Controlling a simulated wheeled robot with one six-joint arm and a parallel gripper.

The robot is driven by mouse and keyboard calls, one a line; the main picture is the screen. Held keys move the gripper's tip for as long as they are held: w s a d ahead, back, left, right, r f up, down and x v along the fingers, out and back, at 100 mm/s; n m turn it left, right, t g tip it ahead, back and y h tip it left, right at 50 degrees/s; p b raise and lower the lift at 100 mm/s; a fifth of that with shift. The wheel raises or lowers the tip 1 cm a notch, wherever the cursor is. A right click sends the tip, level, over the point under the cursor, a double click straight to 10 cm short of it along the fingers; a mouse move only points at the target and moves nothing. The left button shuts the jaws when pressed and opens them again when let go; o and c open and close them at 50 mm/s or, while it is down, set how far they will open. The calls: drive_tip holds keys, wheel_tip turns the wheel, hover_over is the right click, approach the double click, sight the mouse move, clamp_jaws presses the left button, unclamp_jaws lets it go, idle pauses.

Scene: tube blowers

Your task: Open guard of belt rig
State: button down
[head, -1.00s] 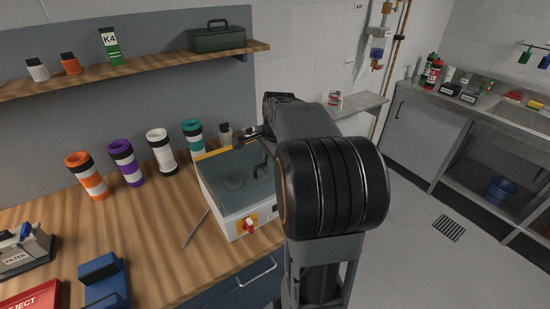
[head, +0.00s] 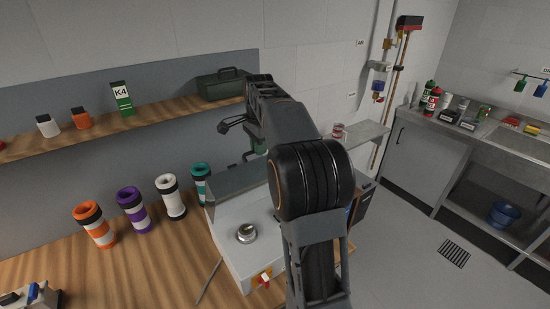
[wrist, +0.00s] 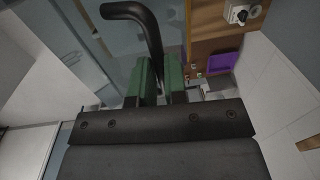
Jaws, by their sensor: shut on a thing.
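The belt rig (head: 243,259) is a white box on the wooden bench, with a round metal hub (head: 246,233) on its top and a red switch on its front. Its see-through guard (head: 235,180) stands raised along the rear edge of the box, so the top is uncovered. My gripper (head: 260,143) is above the rear of the rig, partly hidden by my arm. In the wrist view, its green fingers (wrist: 158,80) are shut on the black bent guard handle (wrist: 149,30).
Orange, purple, white and teal tubes (head: 131,204) stand left of the rig. A shelf (head: 155,122) with small bottles and a green toolbox (head: 222,84) is behind. A thin rod (head: 208,281) lies at the rig's left. Open floor is to the right.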

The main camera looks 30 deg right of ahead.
drive_tip(key=w, duration=1.1)
drive_tip(key=shift+a, duration=0.15)
drive_tip(key=shift+w+f, duration=0.1)
drive_tip(key=shift+w, duration=0.1)
drive_tip(key=c, duration=1.6)
unclamp_jaws()
drive_tip(key=o, duration=0.3)
drive_tip(key=shift+w, duration=0.2)
drive_tip(key=shift+o, duration=0.7)
drive_tip(key=shift+s+r, duration=0.15)
drive_tip(key=shift+r, duration=0.05)
